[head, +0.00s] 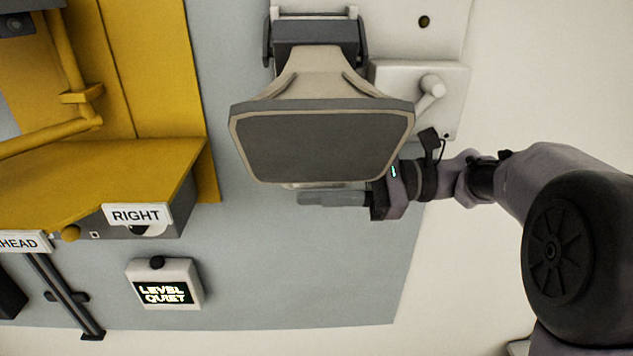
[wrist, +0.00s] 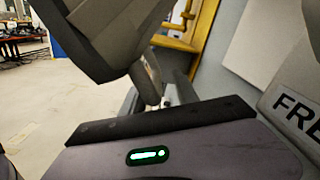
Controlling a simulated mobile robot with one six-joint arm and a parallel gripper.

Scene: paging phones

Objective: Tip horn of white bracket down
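The horn (head: 322,145) is beige with a dark grey mouth facing the camera. It hangs from a bracket with dark side arms (head: 364,42) and a pale crosspiece (head: 311,11) at the top of the head view. My gripper (head: 332,198) is just under the horn's lower rim, its grey fingers pointing left. Whether they touch the horn, and the gap between them, I cannot tell. In the wrist view, a large dark grey part that looks like the horn (wrist: 110,35) is at upper left, above my gripper's body. The fingertips are not clear there.
A white plate with a lever (head: 430,88) is right of the horn. At left are a yellow frame (head: 100,180), a RIGHT label (head: 136,216) and a small LEVEL QUIET display (head: 165,285). A panel lettered FRE (wrist: 300,108) is close at the wrist view's right. The grey wall below the horn is clear.

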